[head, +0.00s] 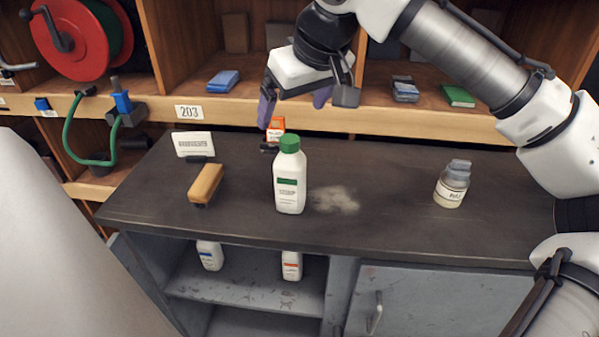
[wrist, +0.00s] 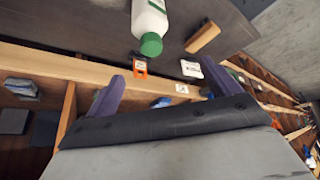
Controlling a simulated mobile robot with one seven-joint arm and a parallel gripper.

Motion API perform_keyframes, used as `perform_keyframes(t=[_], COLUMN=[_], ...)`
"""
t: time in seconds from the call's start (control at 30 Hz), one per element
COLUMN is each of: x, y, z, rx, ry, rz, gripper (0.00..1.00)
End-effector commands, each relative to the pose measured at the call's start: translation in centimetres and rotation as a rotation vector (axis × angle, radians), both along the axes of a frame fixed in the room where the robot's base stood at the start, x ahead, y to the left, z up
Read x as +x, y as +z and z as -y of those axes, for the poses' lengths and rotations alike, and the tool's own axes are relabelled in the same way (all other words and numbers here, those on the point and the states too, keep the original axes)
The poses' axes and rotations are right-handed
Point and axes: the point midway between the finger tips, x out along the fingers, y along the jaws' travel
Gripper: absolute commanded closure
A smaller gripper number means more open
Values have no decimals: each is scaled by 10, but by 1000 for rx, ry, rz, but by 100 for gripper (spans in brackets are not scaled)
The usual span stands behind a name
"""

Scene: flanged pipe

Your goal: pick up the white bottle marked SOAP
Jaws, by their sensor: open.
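A white bottle with a green cap and a green-banded label (head: 290,182) stands upright on the dark bench top; its label text is too small to read. It also shows at the top of the wrist view (wrist: 150,20), cap towards me. Two other white bottles stand on the shelf below, one with a blue mark (head: 210,256) and one with an orange mark (head: 291,266). My gripper (head: 294,101) is open and empty, above and behind the green-capped bottle, apart from it. Its two purple fingers (wrist: 165,95) show in the wrist view.
On the bench top (head: 400,190) are a wooden brush (head: 206,184), a white card (head: 193,144), an orange item (head: 275,128) behind the bottle, a pale powder patch (head: 336,199) and a grey-lidded jar (head: 453,184). A wooden shelf unit with a ledge (head: 420,121) stands behind.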

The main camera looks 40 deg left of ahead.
Motion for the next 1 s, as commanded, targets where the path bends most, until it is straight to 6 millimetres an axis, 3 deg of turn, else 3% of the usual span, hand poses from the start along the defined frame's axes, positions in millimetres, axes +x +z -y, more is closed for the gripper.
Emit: perform_keyframes(t=[0.1,0.2,0.53,1.0], x=[2,3,10,17], y=[-1,-10,-65,-102], z=[16,16,-7,-31], rx=[-71,-89,-88,-87], ry=[-42,-50,-47,-45], rz=[-23,-32,-32,-30], gripper=[12,12,12,12])
